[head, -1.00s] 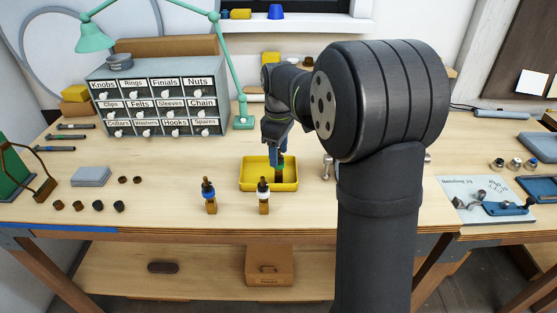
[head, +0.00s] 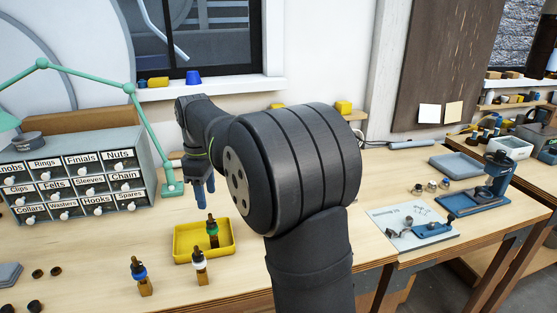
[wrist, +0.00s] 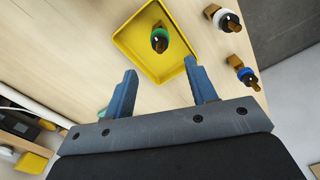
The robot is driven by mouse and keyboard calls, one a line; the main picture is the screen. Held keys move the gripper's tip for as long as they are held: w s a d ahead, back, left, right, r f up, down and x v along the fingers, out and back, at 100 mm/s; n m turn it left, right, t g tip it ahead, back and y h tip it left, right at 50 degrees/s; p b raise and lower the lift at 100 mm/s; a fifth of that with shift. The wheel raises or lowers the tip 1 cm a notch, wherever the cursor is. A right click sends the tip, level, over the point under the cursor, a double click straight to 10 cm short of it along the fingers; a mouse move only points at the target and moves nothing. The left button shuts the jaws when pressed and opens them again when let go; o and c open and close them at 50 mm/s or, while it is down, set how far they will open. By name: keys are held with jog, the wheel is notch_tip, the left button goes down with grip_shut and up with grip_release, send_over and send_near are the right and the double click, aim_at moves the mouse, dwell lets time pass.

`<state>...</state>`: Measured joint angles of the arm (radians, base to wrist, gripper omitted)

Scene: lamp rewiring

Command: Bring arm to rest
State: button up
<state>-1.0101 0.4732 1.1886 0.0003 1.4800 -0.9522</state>
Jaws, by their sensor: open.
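My gripper (head: 203,188) is open and empty, raised above the bench behind the yellow tray (head: 190,259). Its two blue fingers also show apart in the wrist view (wrist: 165,78). In the tray stands a lamp socket with a green ring (head: 212,232), clear of the fingers; it also shows in the wrist view (wrist: 160,40). A socket with a white ring (head: 199,267) and one with a blue ring (head: 140,275) stand on wooden blocks in front of the tray.
A labelled drawer cabinet (head: 75,180) and a green lamp arm (head: 150,140) stand at the left. At the right are a bending jig sheet (head: 400,222), small metal parts (head: 431,186) and a blue tray (head: 455,165). Bare bench lies between the cabinet and the yellow tray.

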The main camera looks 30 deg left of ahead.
aim_at(210, 214)
notch_tip(210, 214, down, 12)
jog(key=shift+r, duration=1.9)
jog(key=shift+f, duration=0.15)
